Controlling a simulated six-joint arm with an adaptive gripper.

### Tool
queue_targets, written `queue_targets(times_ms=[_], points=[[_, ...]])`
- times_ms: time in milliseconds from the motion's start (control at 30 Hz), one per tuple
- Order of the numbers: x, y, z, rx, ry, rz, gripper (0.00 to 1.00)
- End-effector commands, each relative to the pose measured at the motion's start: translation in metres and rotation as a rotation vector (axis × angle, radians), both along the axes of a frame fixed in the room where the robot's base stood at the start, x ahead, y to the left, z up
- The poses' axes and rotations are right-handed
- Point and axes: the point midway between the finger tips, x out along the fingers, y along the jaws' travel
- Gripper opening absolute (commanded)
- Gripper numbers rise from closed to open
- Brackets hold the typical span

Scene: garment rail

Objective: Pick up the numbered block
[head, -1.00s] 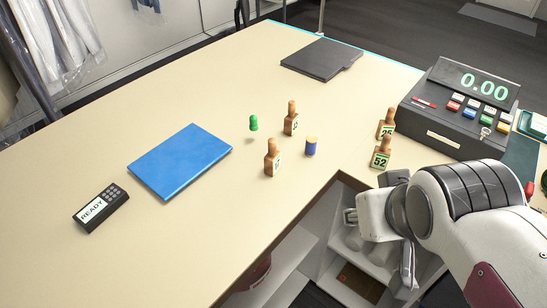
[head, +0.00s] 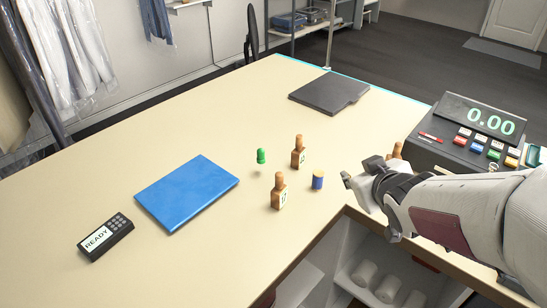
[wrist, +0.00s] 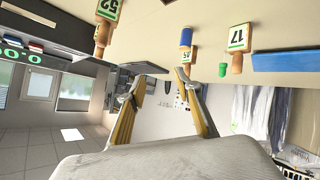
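Several wooden, handled blocks with numbered labels stand on the counter. One block (head: 279,193) is front centre in the head view; another block (head: 298,153) stands behind it. Only the top of a third block (head: 396,150) shows behind my arm. In the wrist view, which looks upside down, a block reads 17 (wrist: 238,42), another reads 52 (wrist: 107,12), and one block (wrist: 188,57) sits partly behind the blue spool (wrist: 186,36). My gripper (head: 358,172) is to the right of the spool, above the counter's inner edge. Its fingers (wrist: 160,75) are apart with nothing between them.
A small green peg (head: 261,156) and the spool stand near the blocks. A blue folder (head: 187,190), a keypad reading READY (head: 106,237), a dark folder (head: 329,93) and a cash register (head: 466,137) lie around.

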Motion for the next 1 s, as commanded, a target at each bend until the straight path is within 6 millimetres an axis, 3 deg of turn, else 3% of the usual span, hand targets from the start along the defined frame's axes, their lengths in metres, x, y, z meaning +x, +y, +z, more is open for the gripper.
queue_targets(times_ms=[200, 500, 767, 1000], points=[[0.029, 0.015, -0.018, 0.015, -0.062, 0.117, 0.34], [0.051, 0.045, -0.042, 0.088, -0.146, 0.287, 0.34], [0.054, 0.074, -0.060, 0.202, -0.218, 0.430, 0.34], [0.044, 0.099, -0.071, 0.348, -0.288, 0.550, 0.34]])
